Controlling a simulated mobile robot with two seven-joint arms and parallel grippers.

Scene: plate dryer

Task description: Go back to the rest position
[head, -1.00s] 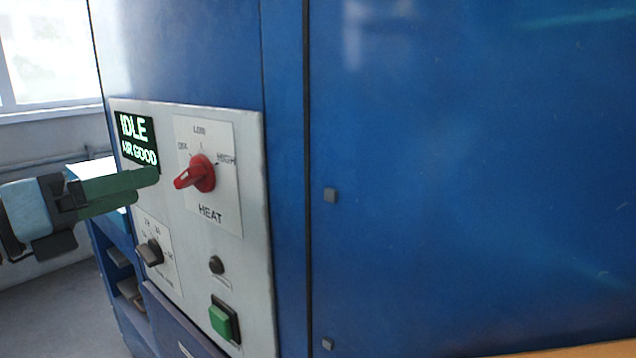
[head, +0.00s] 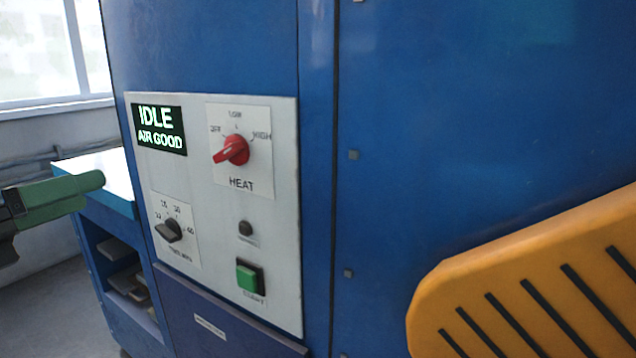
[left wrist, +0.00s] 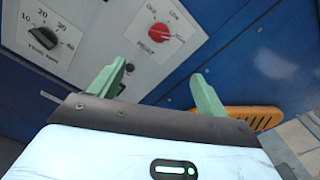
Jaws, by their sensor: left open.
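My left gripper (head: 72,193) is at the left edge of the head view, with green fingers pointing right, apart from the control panel (head: 200,268). The left wrist view shows its two fingers (left wrist: 160,85) spread, with nothing between them. The panel has a red heat knob (head: 232,151), a dark timer knob (head: 169,230), a black button (head: 246,228) and a green start button (head: 249,278). The display (head: 160,131) reads IDLE, AIR GOOD. The red knob also shows in the left wrist view (left wrist: 160,33). My right gripper is not in view.
The blue machine cabinet (head: 420,120) fills the middle and right. An orange slotted piece (head: 530,270) stands in front of it at the lower right. A blue shelf unit with a light top (head: 100,170) stands behind my left gripper. A window (head: 45,50) is at the back left.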

